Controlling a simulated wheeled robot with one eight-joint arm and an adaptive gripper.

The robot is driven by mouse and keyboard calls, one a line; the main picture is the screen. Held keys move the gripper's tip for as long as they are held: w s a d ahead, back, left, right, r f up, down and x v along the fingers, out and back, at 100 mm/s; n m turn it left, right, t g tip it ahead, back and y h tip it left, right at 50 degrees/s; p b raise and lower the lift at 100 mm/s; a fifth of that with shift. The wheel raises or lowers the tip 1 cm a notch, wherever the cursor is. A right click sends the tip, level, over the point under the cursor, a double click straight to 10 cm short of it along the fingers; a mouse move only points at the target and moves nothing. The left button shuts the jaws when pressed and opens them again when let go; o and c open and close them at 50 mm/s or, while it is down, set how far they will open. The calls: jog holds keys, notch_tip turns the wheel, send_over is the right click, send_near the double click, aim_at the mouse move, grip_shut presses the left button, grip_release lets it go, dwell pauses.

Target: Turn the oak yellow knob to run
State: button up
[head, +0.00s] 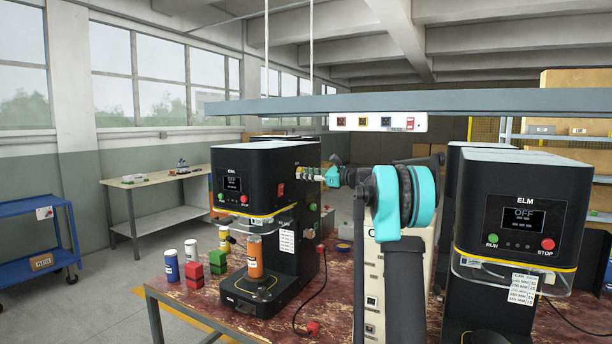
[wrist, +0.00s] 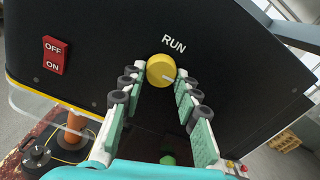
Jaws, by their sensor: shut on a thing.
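The yellow knob (wrist: 161,70) is on the dark side panel of the left machine (head: 285,215), just below the white word RUN (wrist: 173,43). A short pale mark on the knob points to the right and slightly down in the wrist view, not up at RUN. My gripper (wrist: 157,76) has a finger on each side of the knob and is shut on it. In the head view my gripper (head: 312,174) reaches the machine's side from the right, and the knob is hard to make out there. The left machine's screen (head: 232,183) reads OFF; its name is too small to read surely.
A red OFF/ON switch (wrist: 54,55) is on the same panel, left of the knob. An orange jar (head: 255,262) stands in the left machine. A machine marked ELM (head: 523,210) stands at the right.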

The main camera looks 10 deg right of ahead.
jog(key=n, duration=1.3)
jog(key=shift+w+d+r, duration=0.1)
jog(key=shift+r, duration=0.05)
jog(key=n, duration=0.4)
jog(key=shift+r, duration=0.1)
jog(key=shift+n, duration=0.4)
jog(key=o, duration=1.2)
jog(key=shift+c, duration=0.2)
